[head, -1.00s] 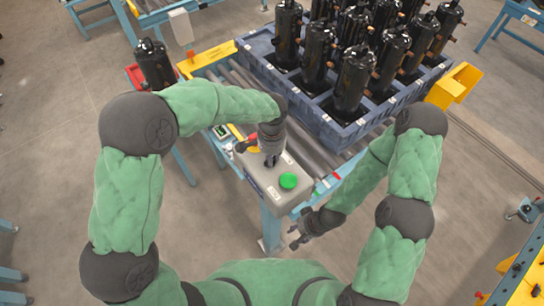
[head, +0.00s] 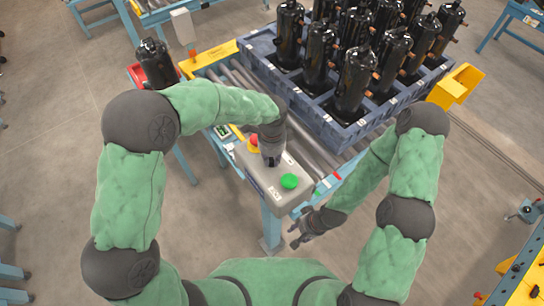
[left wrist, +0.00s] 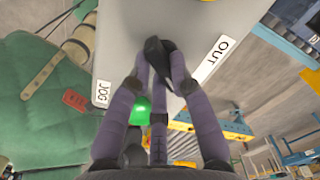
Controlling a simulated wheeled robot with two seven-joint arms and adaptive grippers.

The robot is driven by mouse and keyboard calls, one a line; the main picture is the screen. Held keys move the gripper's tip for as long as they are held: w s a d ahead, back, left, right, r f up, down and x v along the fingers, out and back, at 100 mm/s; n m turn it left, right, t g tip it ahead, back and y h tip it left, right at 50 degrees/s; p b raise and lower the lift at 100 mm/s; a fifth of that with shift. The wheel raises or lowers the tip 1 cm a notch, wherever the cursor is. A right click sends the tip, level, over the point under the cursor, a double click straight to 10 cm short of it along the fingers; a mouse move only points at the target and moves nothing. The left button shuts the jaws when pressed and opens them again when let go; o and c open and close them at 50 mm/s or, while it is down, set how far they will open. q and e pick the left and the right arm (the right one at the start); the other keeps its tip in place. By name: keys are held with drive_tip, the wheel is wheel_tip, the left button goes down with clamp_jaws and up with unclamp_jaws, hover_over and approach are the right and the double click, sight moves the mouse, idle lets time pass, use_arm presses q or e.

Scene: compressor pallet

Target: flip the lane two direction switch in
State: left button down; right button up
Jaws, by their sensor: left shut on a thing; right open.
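The grey control box (head: 268,180) stands at the near end of the roller conveyor, with a green button (head: 289,181) and a red button on yellow (head: 254,141) on its top. My left gripper (head: 271,160) is over the box between the buttons. In the left wrist view its fingers are shut on the black direction switch (left wrist: 157,50), beside an OUT label (left wrist: 214,58). The fingers partly hide the switch, and I cannot tell its position. My right gripper (head: 299,237) is open and empty, low beside the box's near right corner.
A blue divided pallet (head: 340,137) of black compressors stands on the conveyor behind the box. Another black compressor (head: 154,64) stands in a red tray at left. Floor is clear around the near end.

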sight(272, 159)
use_arm(q)
drive_tip(key=shift+w+m, duration=0.1)
drive_tip(key=shift+m, duration=0.5)
drive_tip(key=c, duration=1.1)
unclamp_jaws()
wheel_tip(272, 159, up, 12)
drive_tip(key=shift+r, duration=0.1)
